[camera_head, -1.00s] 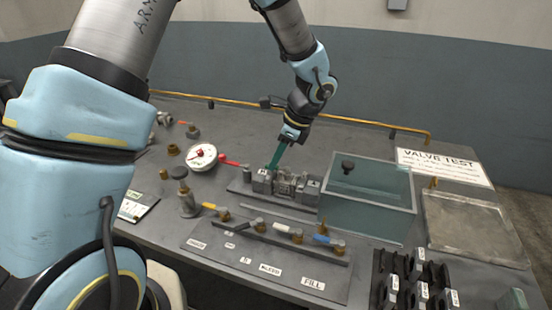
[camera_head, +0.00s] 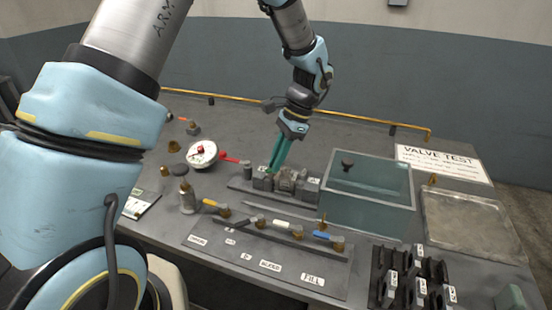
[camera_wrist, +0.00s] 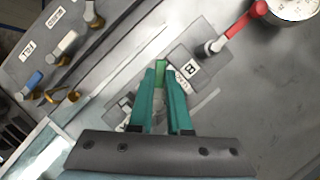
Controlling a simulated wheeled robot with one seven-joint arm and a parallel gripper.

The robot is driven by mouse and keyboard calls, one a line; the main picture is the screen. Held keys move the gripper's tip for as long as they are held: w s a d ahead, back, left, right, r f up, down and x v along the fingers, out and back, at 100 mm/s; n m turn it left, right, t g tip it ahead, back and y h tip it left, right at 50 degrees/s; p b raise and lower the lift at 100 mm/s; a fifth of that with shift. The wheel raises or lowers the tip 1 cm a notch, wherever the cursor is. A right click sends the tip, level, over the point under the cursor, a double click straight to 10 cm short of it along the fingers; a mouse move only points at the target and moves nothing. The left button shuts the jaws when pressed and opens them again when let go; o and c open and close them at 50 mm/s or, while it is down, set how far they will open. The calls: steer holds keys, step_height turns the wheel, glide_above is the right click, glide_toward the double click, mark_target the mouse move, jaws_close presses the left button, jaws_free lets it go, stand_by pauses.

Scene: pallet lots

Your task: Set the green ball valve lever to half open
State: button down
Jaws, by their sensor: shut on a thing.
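The green ball valve lever (camera_wrist: 161,74) shows in the wrist view as a short green piece between the tips of my teal fingers. My gripper (camera_wrist: 163,82) is shut on it; the fingers hide most of the lever and the valve below. In the head view my gripper (camera_head: 274,168) reaches down to the left part of a grey valve fixture (camera_head: 286,184) on the bench. The lever cannot be told apart from the teal fingers there, and its exact angle is unclear.
A red-handled part and round dial (camera_head: 202,154) stand left of the fixture. A glass tank (camera_head: 367,205) is close on its right. Black racks (camera_head: 388,290) stand front right.

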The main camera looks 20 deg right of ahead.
steer(key=shift+s, duration=0.1)
stand_by(0.3)
steer(key=c, duration=0.8)
jaws_free()
steer(key=shift+c, duration=0.2)
steer(key=b+v, duration=0.2)
steer(key=v, duration=0.8)
steer(key=shift+d+r+b, duration=0.25)
steer(key=shift+r+b, duration=0.1)
